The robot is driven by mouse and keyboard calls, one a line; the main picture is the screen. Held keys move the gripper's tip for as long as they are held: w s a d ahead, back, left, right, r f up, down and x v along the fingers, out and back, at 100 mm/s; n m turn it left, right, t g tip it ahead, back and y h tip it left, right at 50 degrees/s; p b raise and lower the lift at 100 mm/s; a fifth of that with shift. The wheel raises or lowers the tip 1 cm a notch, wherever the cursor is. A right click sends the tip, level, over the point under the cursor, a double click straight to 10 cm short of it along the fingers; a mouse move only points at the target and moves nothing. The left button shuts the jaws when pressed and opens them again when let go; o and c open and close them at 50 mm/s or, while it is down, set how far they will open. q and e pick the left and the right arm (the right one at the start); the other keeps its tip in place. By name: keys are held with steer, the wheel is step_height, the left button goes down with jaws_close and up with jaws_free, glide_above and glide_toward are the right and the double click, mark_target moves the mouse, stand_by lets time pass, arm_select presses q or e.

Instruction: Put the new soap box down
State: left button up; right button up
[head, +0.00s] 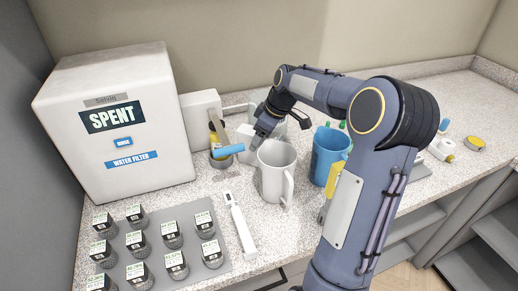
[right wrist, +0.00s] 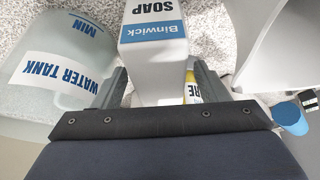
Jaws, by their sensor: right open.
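The white soap box (right wrist: 155,45), with a blue band reading "Binwick", stands between the two fingers of my right gripper (right wrist: 159,82) in the right wrist view. The fingers are spread, one on each side of it. A gap shows at the right finger; contact on the left is unclear. In the head view the right gripper (head: 260,132) is low over the counter, behind the white pitcher, and the soap box (head: 244,143) shows partly below it. The box's base is hidden there. My left gripper is not in view.
A water tank (right wrist: 50,75) is close on one side of the box, the white pitcher (head: 275,170) on the other. A blue pitcher (head: 328,155), white SPENT bin (head: 155,125) and several jars on a grey mat surround this spot.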

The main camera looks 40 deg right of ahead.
steer(key=shift+c, duration=0.5)
jaws_close()
steer(key=shift+r, duration=0.1)
